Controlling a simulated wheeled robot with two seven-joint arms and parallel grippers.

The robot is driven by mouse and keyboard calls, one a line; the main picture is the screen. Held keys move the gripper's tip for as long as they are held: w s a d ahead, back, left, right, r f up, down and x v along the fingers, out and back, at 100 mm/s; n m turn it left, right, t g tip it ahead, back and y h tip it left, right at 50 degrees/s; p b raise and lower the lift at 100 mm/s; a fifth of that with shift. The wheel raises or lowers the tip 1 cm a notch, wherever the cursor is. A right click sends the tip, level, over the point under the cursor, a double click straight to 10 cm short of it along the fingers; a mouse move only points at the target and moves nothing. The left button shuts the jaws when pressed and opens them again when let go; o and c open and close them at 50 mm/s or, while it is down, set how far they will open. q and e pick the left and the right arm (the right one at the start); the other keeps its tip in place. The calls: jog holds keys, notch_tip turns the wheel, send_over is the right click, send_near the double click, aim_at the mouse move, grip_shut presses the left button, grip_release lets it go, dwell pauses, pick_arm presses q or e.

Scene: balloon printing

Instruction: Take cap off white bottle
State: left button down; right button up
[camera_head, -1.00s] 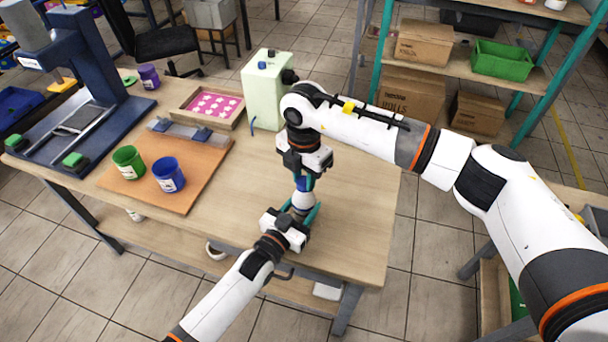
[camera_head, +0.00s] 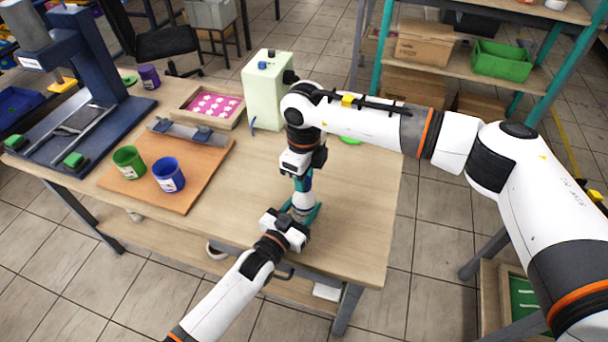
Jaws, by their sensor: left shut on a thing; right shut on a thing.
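The white bottle (camera_head: 303,200) stands upright near the front right of the wooden table. Its blue cap (camera_head: 304,183) shows at its top. My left gripper (camera_head: 304,212) comes from the front and is shut around the bottle's body. My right gripper (camera_head: 302,184) points down from above and is shut on the cap, with its fingers on either side. The cap and bottle look in line, and I cannot tell whether they touch. The fingers hide part of both.
A green cup (camera_head: 129,162) and a blue cup (camera_head: 168,175) stand on a brown board (camera_head: 203,178) to the left. A pale green machine (camera_head: 263,95) and a framed pink star screen (camera_head: 213,105) are behind. The table's right side is mostly clear.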

jog(key=n, duration=0.8)
jog(key=shift+n, duration=0.3)
jog(key=n, duration=0.4)
jog(key=shift+r, duration=0.1)
jog(key=n, duration=0.8)
jog(key=shift+n, duration=0.3)
jog(key=n, duration=1.2)
jog(key=shift+r, duration=0.15)
